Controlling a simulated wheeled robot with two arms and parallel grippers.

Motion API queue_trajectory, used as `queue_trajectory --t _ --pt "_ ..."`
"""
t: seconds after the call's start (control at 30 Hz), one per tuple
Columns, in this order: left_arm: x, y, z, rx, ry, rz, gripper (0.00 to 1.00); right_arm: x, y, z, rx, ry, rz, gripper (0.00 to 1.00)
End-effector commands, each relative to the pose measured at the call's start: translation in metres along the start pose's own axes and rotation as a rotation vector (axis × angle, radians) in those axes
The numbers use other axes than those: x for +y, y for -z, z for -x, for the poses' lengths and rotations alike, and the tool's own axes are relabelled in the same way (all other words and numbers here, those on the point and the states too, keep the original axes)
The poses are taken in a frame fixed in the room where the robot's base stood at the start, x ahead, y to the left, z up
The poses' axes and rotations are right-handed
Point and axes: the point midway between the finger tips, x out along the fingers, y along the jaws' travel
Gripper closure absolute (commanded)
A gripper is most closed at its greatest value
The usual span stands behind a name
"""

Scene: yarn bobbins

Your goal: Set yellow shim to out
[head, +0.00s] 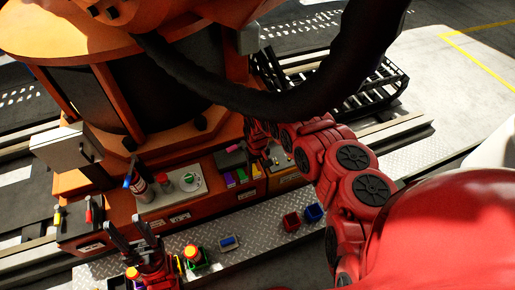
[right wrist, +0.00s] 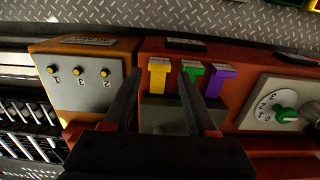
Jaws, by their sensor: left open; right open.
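The yellow shim (right wrist: 157,78) is a T-shaped tab in a row with a green shim (right wrist: 192,74) and a purple shim (right wrist: 216,82) on an orange housing. In the head view the yellow shim (head: 256,170) is at the right end of this row. My right gripper (right wrist: 160,77) is open, with one finger on each side of the yellow shim in its wrist view. Its right finger overlaps the green shim. I cannot tell whether either finger touches a shim. My left gripper (head: 124,224) is open and empty at the lower left, far from the shims.
A panel with yellow buttons (right wrist: 79,72) is left of the shims in the wrist view, and a dial with a green knob (right wrist: 286,114) is right. A thick black hose (head: 240,100) hangs above.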

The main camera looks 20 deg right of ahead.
Motion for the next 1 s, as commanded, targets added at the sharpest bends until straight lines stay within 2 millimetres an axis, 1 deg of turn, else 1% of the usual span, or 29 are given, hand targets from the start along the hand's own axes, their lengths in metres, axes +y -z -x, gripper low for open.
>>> queue_trajectory --t 0.03,0.3,0.5,0.7,1.0 --pt "0.000 0.000 -0.002 0.000 0.000 0.000 0.50 0.001 0.003 0.014 0.006 -0.002 0.002 0.43" --pt "0.000 0.002 -0.009 0.000 0.000 0.000 0.50 0.002 0.002 0.067 0.003 -0.004 0.000 0.43" --pt "-0.001 0.002 -0.013 0.000 0.000 0.000 0.50 0.001 0.001 0.098 0.002 -0.002 0.000 0.43" --pt "-0.001 0.002 -0.014 0.000 0.000 0.000 0.50 0.001 -0.001 0.111 0.000 -0.001 -0.001 0.43" --pt "-0.001 0.002 -0.013 0.000 0.000 0.000 0.50 0.001 -0.001 0.111 0.000 0.000 -0.001 0.43"
